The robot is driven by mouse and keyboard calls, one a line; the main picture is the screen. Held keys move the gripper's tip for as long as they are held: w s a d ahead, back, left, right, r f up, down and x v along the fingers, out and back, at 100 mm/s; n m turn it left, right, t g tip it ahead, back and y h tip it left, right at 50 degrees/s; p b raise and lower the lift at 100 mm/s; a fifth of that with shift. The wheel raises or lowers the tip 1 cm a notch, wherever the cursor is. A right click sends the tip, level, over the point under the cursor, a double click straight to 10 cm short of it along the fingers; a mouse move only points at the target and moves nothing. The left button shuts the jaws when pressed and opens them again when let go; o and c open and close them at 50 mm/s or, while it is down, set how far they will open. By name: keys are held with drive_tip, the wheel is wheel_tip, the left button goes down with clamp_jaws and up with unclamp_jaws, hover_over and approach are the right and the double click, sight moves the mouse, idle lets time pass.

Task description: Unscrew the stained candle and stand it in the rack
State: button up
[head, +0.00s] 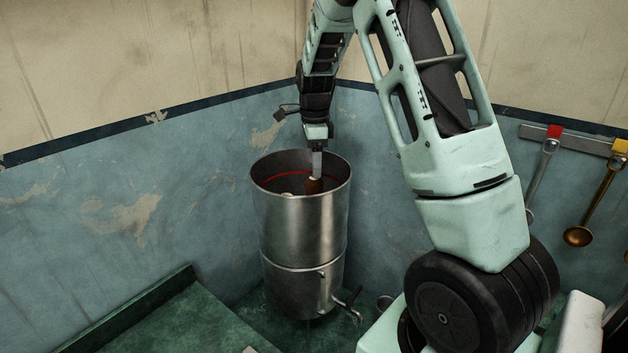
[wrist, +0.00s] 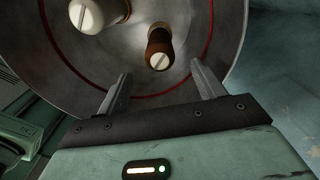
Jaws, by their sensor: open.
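The stained candle (head: 315,187) is brown and stands inside the open steel filter pot (head: 304,228). In the wrist view the stained candle (wrist: 160,46) shows its pale slotted top, just beyond my fingertips and between their lines. A cleaner, whitish candle (wrist: 86,15) stands to its left in that view; its top barely shows in the head view (head: 287,194). My gripper (wrist: 160,70) is open and points down into the pot's mouth; in the head view it (head: 316,168) is just above the stained candle. I cannot make out a rack in either view.
The pot's wall rises around the candles, with a red line inside it. A tap (head: 347,303) sticks out low on its right side. Ladles (head: 578,236) hang from a wall rail (head: 570,139) at the right. A green counter (head: 180,325) lies front left.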

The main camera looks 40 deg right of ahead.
sight(314, 184)
wheel_tip(314, 184, down, 7)
drive_tip(key=shift+f+p, duration=0.2)
drive_tip(key=shift+p, duration=0.5)
